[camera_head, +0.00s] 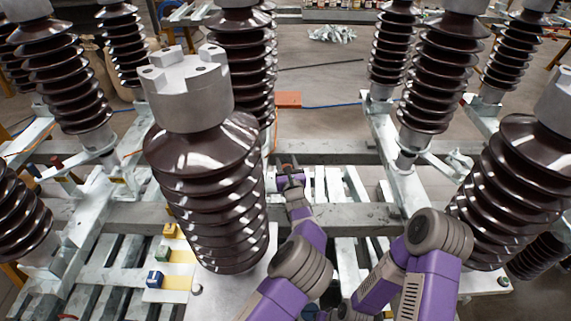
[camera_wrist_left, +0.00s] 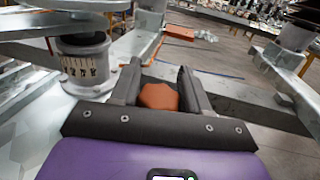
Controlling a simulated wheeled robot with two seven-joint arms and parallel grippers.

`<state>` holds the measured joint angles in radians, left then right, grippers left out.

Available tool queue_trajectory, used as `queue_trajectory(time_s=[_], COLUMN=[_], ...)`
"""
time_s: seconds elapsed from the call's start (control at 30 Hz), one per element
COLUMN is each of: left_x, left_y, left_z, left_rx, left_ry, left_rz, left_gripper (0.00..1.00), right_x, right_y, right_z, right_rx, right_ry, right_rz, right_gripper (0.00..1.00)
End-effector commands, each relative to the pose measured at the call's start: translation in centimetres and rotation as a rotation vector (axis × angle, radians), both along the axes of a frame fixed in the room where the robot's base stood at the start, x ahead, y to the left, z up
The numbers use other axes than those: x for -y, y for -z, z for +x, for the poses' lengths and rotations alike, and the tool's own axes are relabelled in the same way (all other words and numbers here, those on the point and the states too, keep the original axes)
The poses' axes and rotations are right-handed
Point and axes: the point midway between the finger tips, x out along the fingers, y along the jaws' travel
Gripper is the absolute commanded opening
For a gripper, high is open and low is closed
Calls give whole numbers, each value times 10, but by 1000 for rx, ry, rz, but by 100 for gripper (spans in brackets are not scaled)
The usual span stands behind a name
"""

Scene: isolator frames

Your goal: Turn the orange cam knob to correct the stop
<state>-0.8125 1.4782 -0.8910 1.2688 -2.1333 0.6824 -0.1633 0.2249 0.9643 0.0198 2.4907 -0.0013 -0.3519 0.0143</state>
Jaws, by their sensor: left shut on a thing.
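The orange cam knob (camera_wrist_left: 158,97) shows in the left wrist view as a faceted orange piece between the two dark fingers of my left gripper (camera_wrist_left: 159,72). The gripper is shut on it. In the head view my left gripper (camera_head: 289,178) is at the steel frame's cross beam, just right of the large front insulator; the knob itself cannot be made out there. The stop cannot be made out in either view. My right arm shows at the lower right of the head view, but its gripper is not visible.
A tall brown ribbed insulator (camera_head: 205,190) stands close left of my left arm, another (camera_head: 520,185) at the right. A plate with yellow, green and blue blocks (camera_head: 162,253) lies at the lower left. An orange box (camera_head: 288,99) lies beyond the cross beam (camera_head: 350,217).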

Motion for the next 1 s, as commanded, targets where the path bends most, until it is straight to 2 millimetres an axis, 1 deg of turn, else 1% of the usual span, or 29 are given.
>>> queue_trajectory(time_s=[0.23,0.67,0.7,0.8,1.0], left_x=[0,0,0,1,1], left_y=[1,0,0,0,0], left_z=[0,0,0,0,0], left_rx=[-1,1,1,1,1], left_ry=[41,47,47,47,47], left_rz=[0,-3,-3,-3,-2], left_gripper=[15,15,51,66,66], right_x=[0,0,0,0,0], right_y=[1,0,0,0,0], right_z=[0,0,0,0,0], right_rx=[0,0,0,0,0], right_ry=[0,0,0,0,0], right_rz=[0,0,0,0,0], right_gripper=[45,45,45,45,45])
